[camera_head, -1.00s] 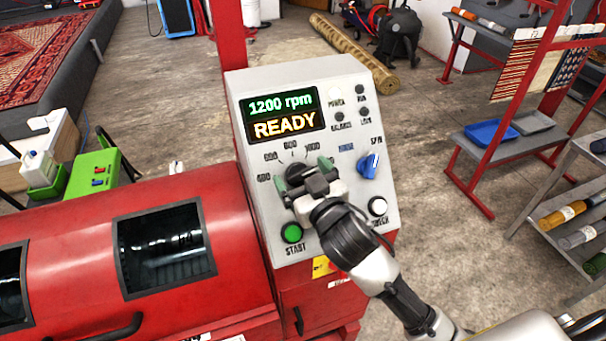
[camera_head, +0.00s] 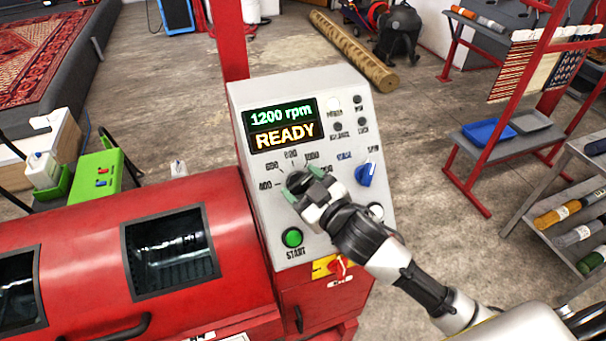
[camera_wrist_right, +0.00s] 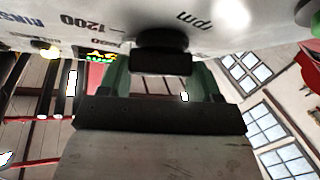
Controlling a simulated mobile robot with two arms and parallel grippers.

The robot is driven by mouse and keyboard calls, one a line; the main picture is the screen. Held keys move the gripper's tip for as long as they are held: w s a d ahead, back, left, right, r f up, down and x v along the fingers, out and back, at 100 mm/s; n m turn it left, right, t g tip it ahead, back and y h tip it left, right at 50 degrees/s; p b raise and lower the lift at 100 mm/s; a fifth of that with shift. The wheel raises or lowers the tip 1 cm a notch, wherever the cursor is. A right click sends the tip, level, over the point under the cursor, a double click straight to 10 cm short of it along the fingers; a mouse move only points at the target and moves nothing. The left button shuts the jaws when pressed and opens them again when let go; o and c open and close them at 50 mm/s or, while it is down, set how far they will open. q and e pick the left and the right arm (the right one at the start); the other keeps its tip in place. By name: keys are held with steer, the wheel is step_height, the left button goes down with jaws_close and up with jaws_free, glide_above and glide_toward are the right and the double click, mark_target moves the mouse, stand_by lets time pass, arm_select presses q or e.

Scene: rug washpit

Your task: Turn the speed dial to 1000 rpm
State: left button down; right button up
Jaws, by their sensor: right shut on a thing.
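The control panel (camera_head: 362,235) has a black speed dial (camera_head: 296,181) on its left half, ringed by printed numbers. The green display (camera_head: 280,112) reads 1200 rpm, with READY in orange (camera_head: 285,135) below. My right gripper (camera_head: 304,185) is at the dial, its green-grey fingers on either side of it, shut on it. The gripper hides part of the dial and some of the scale. The right wrist view shows the dial (camera_wrist_right: 160,45) between the fingers, with the "1200" and "rpm" marks nearby. My left gripper is not in view.
A blue knob (camera_head: 366,174) sits right of the dial, and a green START button (camera_head: 292,237) below it. My right wrist partly covers the white button at lower right. The red machine drum (camera_head: 85,240) lies to the left.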

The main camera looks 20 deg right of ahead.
steer(key=n+g+y+p, duration=0.1)
steer(key=n, duration=0.1)
steer(key=n+y+p, duration=0.1)
steer(key=n+p, duration=0.1)
steer(key=shift+d+r+g, duration=0.1)
steer(key=shift+r+g, duration=0.2)
steer(key=shift+g, duration=0.1)
arm_select(q)
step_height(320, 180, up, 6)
steer(key=p, duration=0.2)
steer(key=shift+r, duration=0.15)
arm_select(e)
steer(key=shift+f+n+g+y, duration=0.15)
steer(key=shift+n+g+y, duration=0.3)
steer(key=shift+n, duration=0.45)
steer(key=shift+f, duration=0.1)
steer(key=o, duration=0.9)
steer(key=shift+s+d, duration=0.2)
steer(key=shift+s, duration=0.15)
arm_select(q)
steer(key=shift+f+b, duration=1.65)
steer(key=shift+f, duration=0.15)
arm_select(e)
steer(key=shift+v, duration=4.95)
